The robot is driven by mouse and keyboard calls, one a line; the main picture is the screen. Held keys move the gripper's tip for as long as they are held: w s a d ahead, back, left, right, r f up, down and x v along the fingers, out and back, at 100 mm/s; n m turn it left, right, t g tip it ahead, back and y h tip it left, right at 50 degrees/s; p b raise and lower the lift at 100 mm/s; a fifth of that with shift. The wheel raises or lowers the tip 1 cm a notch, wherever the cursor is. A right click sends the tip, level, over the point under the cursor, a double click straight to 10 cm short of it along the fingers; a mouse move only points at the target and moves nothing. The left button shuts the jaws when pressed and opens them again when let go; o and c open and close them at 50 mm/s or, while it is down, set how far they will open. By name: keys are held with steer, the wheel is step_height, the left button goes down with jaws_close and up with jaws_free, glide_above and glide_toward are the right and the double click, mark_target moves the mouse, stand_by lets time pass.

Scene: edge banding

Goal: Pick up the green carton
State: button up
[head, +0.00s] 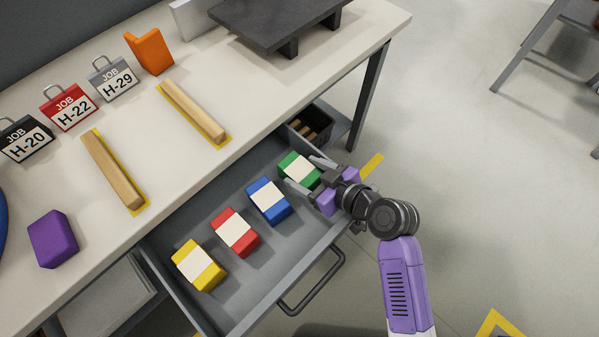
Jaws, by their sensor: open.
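The green carton (299,169) has a white band and lies in the open grey drawer (265,304), at the far right end of a row of cartons. My gripper (304,174) is open, with its two fingers reaching over the drawer on either side of the green carton. One finger passes near its upper right side and the other near its lower left side. I cannot tell whether the fingers touch it or how high they are above the drawer floor.
Blue (269,201), red (235,233) and yellow (199,265) cartons lie in the same drawer. A dark bin (308,128) with wooden pieces is just beyond the green carton. The worktop (200,170) overhangs the drawer's back. The drawer handle (318,287) sticks out in front.

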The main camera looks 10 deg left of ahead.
steer(key=c, duration=1.3)
steer(key=shift+r, duration=0.15)
